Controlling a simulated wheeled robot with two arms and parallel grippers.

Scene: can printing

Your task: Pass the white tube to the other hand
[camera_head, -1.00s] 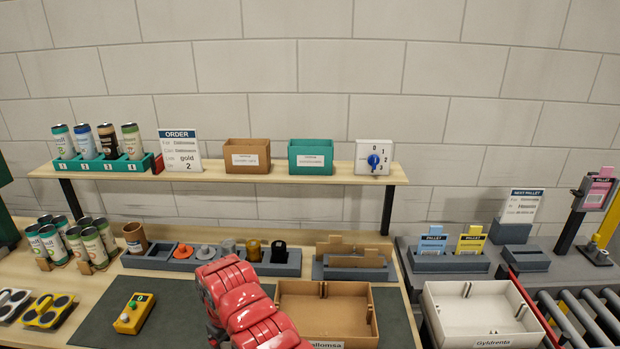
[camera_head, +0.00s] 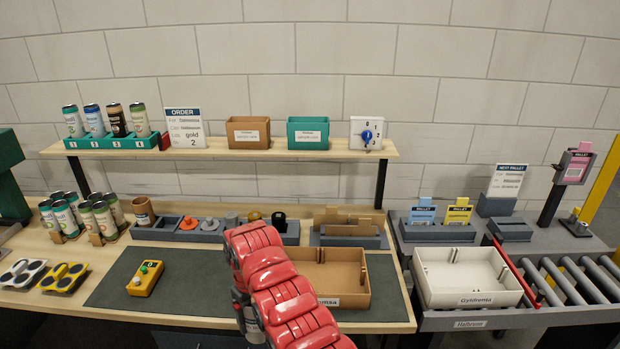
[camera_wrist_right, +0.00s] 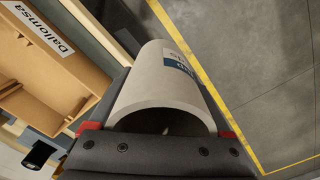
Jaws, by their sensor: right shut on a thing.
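The white tube (camera_wrist_right: 160,80), with a dark blue and white label on its side, is in my right gripper (camera_wrist_right: 158,118) in the right wrist view. The gripper is shut on it, and the tube's open round end faces the camera. The grey floor shows beyond the tube. In the head view my red right arm covers part of the bench's front, and its gripper and the tube cannot be made out clearly. My left gripper is not in view.
A brown box (camera_head: 350,298) marked Dallomsa sits on the bench beside my right arm. A yellow button box (camera_head: 145,279) stands on the dark mat (camera_head: 200,290). A white Gyldrenta box (camera_head: 440,290) is at the right, next to rollers (camera_head: 570,280).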

